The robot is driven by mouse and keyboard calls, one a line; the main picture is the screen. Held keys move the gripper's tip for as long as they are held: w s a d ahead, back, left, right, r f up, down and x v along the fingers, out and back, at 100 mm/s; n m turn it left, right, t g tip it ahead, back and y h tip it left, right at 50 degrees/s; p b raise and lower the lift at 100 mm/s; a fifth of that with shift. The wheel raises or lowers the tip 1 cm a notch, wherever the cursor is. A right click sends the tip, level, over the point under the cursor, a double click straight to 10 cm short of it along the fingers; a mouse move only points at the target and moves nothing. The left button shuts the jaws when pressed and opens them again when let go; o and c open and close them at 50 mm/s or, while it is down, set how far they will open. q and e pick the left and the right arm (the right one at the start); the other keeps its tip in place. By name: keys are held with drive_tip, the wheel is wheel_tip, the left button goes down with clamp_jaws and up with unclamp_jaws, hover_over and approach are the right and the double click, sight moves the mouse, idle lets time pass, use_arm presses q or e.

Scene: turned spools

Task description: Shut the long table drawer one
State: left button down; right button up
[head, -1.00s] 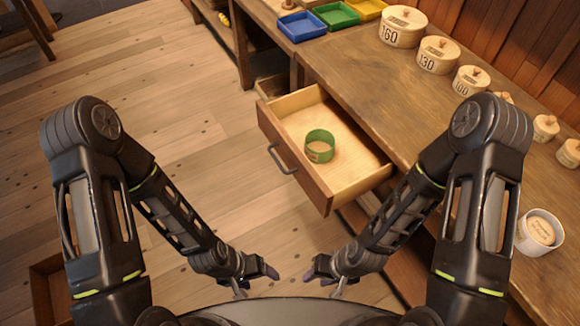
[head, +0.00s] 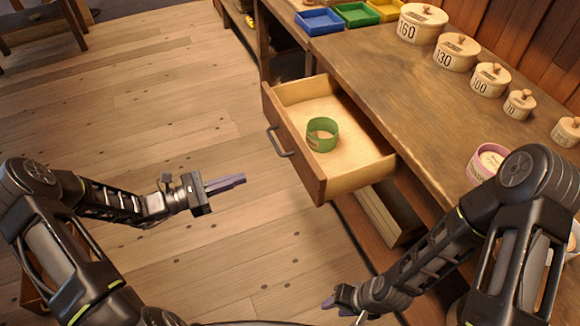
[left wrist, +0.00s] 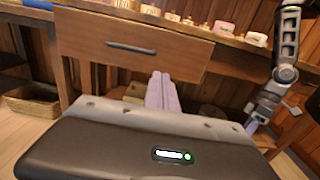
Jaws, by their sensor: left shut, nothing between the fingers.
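The long table drawer (head: 298,163) is pulled out from the wooden table, with a grey bar handle (head: 279,142) on its front. A green ring-shaped container (head: 322,134) stands inside it. The drawer front also shows in the left wrist view (left wrist: 180,53), with its handle (left wrist: 131,47) facing me. My left gripper (head: 226,184) is shut and empty, out in front of the drawer and apart from it. Its fingers (left wrist: 162,90) point toward the drawer's underside area in the left wrist view. My right gripper (head: 330,303) is low near the bottom of the head view; its fingers are too small to judge.
Blue (head: 319,21), green and yellow trays stand at the back of the table (head: 410,70). Several numbered lidded round boxes (head: 456,52) line its right side, with a pink-rimmed container (head: 487,160) nearer. Open floor (head: 150,130) lies left of the drawer.

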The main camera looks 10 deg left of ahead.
sight(297, 161)
use_arm(q)
drive_tip(key=shift+d, duration=0.2)
